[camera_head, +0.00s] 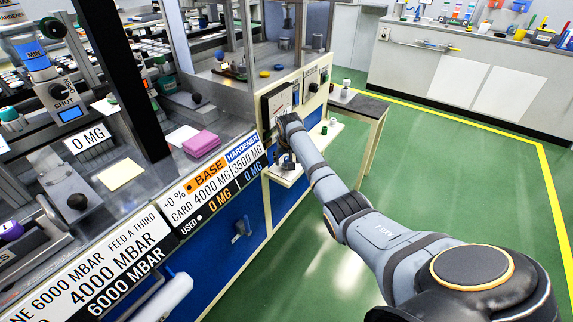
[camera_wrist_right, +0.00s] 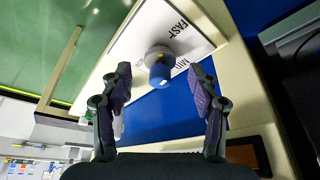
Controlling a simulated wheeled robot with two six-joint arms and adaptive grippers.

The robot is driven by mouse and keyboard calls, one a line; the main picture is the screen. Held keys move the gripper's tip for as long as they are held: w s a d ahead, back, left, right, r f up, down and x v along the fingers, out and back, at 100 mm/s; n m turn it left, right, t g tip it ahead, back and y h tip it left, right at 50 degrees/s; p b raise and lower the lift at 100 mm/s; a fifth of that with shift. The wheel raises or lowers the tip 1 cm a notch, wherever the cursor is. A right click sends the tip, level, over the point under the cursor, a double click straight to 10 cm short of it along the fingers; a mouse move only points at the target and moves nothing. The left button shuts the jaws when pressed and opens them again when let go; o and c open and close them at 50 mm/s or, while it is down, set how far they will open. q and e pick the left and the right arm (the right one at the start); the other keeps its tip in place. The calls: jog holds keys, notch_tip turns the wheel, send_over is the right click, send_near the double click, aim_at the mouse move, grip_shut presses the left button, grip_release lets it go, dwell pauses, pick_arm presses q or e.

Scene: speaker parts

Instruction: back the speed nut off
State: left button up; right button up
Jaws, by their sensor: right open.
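The speed nut appears to be the blue-capped knob (camera_wrist_right: 159,70) on a round grey base, in the right wrist view. My right gripper (camera_wrist_right: 163,92) is open, with one finger to each side of the knob and visible gaps between. In the head view my right arm reaches to the machine's front, and its gripper (camera_head: 285,160) is small there beside a small white shelf. I cannot make out the nut clearly in that view. My left gripper is not in view.
A dosing machine with a label panel (camera_head: 215,190) fills the left. A pink block (camera_head: 201,144) and a pale yellow pad (camera_head: 120,175) lie on its top. A small dark-topped table (camera_head: 357,106) stands beyond my right arm. Green floor (camera_head: 470,160) is clear at right.

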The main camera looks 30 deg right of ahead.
jog(key=shift+x, duration=1.15)
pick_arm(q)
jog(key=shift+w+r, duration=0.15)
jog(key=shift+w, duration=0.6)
pick_arm(e)
jog(key=shift+c, duration=0.5)
jog(key=c, duration=1.1)
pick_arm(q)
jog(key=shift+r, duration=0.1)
pick_arm(e)
jog(key=shift+o, duration=0.2)
jog(key=shift+r, duration=0.1)
